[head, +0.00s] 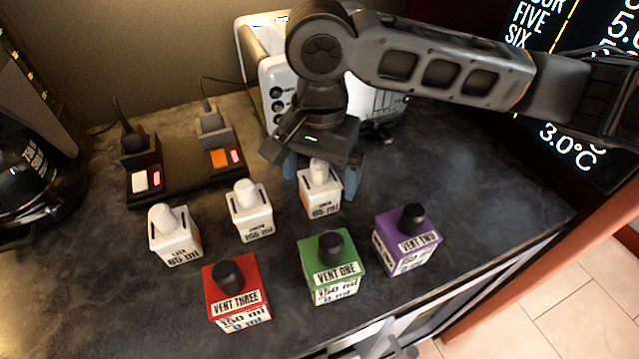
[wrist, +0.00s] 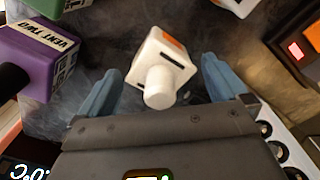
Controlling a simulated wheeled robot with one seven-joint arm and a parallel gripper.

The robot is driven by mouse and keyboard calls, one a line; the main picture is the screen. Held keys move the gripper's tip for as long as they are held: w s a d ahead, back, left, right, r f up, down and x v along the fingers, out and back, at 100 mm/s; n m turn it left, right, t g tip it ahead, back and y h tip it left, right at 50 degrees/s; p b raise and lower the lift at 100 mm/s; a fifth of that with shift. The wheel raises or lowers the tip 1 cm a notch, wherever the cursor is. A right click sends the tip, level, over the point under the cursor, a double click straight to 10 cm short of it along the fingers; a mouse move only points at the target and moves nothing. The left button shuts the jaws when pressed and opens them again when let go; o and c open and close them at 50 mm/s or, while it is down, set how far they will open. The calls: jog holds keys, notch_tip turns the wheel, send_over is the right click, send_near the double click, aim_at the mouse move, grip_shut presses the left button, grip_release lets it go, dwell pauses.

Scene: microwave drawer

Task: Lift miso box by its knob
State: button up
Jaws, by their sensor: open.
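Three small white boxes with white knobs stand on the dark counter: a left one (head: 174,238), a middle one (head: 250,212) and a right one (head: 320,200). Their small name labels are too blurred to tell surely which is the miso box. My gripper (head: 321,178) is open above the right white box, pointing down, with its blue fingers on either side of the knob. In the wrist view the white box (wrist: 160,62) and its knob (wrist: 159,88) lie between the spread fingers, with gaps on both sides.
Red (head: 237,296), green (head: 331,272) and purple (head: 406,244) boxes with black knobs stand in front. A black switch panel (head: 186,180) lies behind left, and a white appliance (head: 262,50) behind my arm. The counter is clear to the right.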

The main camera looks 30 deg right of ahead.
jog(key=shift+f, duration=0.95)
jog(key=c, duration=0.9)
